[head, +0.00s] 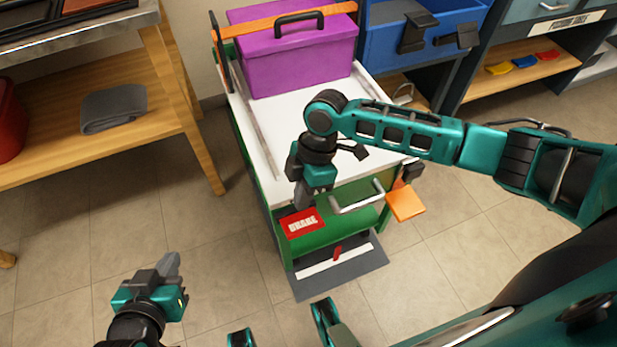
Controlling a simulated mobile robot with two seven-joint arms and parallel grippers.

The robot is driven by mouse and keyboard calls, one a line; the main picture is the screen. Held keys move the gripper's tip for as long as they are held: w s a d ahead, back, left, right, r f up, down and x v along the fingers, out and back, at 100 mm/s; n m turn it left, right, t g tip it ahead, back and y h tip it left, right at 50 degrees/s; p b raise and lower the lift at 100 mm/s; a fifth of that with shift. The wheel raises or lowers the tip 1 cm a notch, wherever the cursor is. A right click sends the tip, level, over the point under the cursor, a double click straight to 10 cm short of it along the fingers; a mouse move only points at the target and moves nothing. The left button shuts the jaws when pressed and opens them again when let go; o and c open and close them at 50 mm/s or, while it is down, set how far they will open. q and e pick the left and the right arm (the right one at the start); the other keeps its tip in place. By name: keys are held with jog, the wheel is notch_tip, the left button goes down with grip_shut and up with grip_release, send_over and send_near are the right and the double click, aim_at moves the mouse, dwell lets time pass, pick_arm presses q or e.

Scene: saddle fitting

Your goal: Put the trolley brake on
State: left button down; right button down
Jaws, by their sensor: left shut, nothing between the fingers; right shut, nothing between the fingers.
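The trolley (264,140) is green with a white top and stands in the middle of the head view. A red label reading BRAKE (302,222) is on its green front, beside a pale bar handle (357,197). An orange flap (405,204) sticks out at its front right corner. Low at the front is a grey plate (312,286) with a white stripe and a small red piece (337,253); I cannot tell which part is the brake. My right gripper (304,202) is shut and empty, pointing down just above the label. My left gripper (172,264) is shut and empty, left of the trolley.
A purple toolbox (290,58) sits on the trolley's top, with an orange strap (262,26) by it. A wooden bench (150,105) with a grey cloth (113,108) stands left. A blue bin (450,30) and shelves are behind right. Tiled floor (60,270) at the left is clear.

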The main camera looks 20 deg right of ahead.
aim_at(302, 225)
jog(key=shift+s+f+b, duration=0.1)
jog(key=shift+s+f, duration=0.2)
jog(key=shift+f, duration=0.4)
jog(key=shift+s+f+b, duration=0.15)
jog(key=shift+s+f, duration=0.15)
jog(key=shift+f, duration=0.35)
jog(key=shift+s+f+b, duration=0.1)
jog(key=shift+s+f, duration=0.2)
jog(key=shift+f, duration=0.4)
